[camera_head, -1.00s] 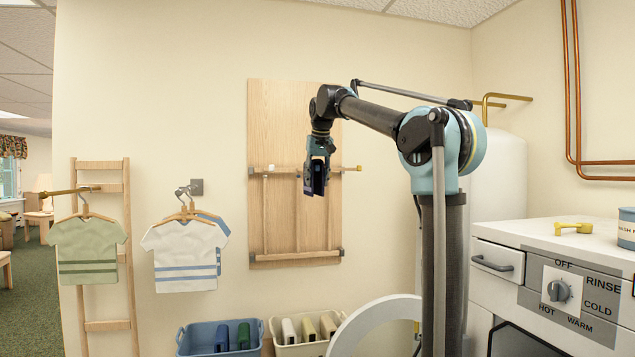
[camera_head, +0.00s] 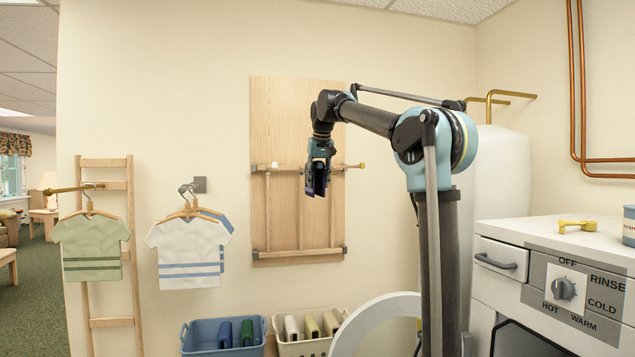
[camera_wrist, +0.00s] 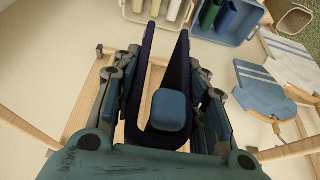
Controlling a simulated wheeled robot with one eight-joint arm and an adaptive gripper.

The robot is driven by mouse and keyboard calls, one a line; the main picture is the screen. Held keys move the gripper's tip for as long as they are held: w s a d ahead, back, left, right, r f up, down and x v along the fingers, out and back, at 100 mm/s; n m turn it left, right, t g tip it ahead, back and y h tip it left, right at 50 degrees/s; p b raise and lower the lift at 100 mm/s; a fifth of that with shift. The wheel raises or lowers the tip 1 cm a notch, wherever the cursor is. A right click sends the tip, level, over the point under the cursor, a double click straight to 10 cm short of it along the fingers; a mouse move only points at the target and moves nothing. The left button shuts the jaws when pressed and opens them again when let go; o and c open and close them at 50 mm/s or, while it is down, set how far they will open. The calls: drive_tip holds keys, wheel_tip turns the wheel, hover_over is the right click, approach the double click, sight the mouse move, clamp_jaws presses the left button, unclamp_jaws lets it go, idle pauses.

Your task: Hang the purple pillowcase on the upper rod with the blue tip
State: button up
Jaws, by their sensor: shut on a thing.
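My gripper (camera_head: 319,170) hangs pointing down in front of the wooden wall panel in the head view. It is shut on the dark purple pillowcase (camera_head: 316,189), which hangs folded below the fingers. In the wrist view, the pillowcase (camera_wrist: 182,72) shows as two dark folds between the fingers of my gripper (camera_wrist: 163,90). A wooden rack on the panel has an upper bar (camera_head: 290,168) at about the gripper's height and a lower bar (camera_head: 298,254). A white tip and a brass-coloured tip show along the upper bar. I cannot make out a blue tip; the gripper hides part of the bar.
Hanging shirts, green (camera_head: 90,248) and white (camera_head: 188,255), are at left, near a wooden ladder (camera_head: 110,322). Below the panel stand a blue basket (camera_head: 222,349) and a cream basket (camera_head: 302,347). A white appliance (camera_head: 500,285) stands at right. The wall above the panel is clear.

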drive_tip(key=o, duration=1.2)
drive_tip(key=shift+r, duration=0.1)
drive_tip(key=v, duration=1.1)
drive_tip(key=shift+s+d+r, duration=0.1)
drive_tip(key=shift+s+r, duration=0.05)
drive_tip(key=shift+r, duration=0.15)
